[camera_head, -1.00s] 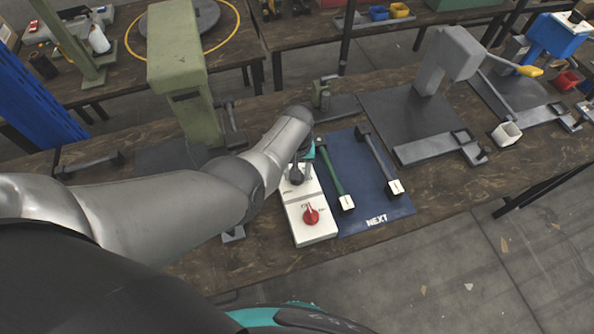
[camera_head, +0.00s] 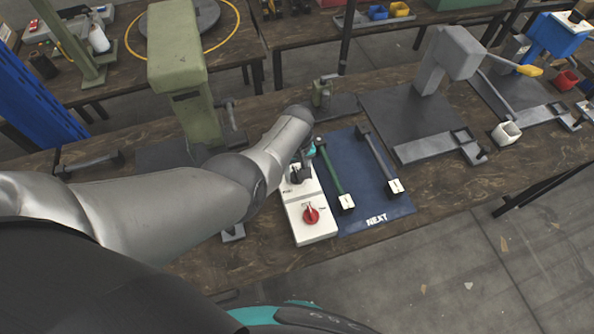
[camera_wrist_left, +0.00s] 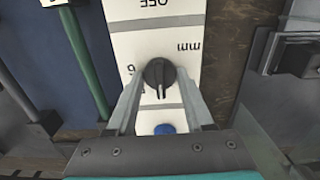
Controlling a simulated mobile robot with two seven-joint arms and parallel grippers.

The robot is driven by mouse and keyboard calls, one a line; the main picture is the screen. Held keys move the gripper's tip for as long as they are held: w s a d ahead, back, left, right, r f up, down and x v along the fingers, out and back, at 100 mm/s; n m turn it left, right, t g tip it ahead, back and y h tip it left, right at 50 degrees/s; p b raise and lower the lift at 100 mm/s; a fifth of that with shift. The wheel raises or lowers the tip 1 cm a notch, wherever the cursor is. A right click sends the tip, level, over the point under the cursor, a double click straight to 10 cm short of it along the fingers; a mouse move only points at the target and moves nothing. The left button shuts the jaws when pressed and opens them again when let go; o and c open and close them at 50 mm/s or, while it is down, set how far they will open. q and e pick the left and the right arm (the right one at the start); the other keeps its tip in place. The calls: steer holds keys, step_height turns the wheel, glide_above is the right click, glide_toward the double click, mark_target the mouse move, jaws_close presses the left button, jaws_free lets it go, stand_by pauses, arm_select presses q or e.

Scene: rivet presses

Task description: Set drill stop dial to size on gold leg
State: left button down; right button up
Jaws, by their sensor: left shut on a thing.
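A white control box (camera_head: 311,226) on the bench carries a red dial (camera_head: 311,215) at its near end. My left gripper (camera_head: 298,178) is down at the box's far part. In the left wrist view, its two fingers stand on either side of a black pointer knob (camera_wrist_left: 160,72) and are shut on it. The pointer aims toward the blue button (camera_wrist_left: 164,129). The printing, including "mm" and "OFF", appears upside down there; one number is partly covered by a finger. I cannot make out a gold leg. My right gripper is out of view.
A blue mat (camera_head: 376,222) marked NEXT lies right of the box. It holds a green-handled tool (camera_head: 331,173) and a grey-handled tool (camera_head: 379,160), both with white tags. A green press (camera_head: 180,70) stands behind my left arm. A grey press (camera_head: 445,60) stands farther right.

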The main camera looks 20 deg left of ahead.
mark_target(297, 173)
arm_select(q)
steer(key=shift+c, duration=1.4)
jaws_free()
steer(key=shift+r+p, duration=0.4)
steer(key=shift+r, duration=0.15)
step_height(297, 173, up, 14)
steer(key=p, duration=0.5)
steer(key=shift+p, duration=0.4)
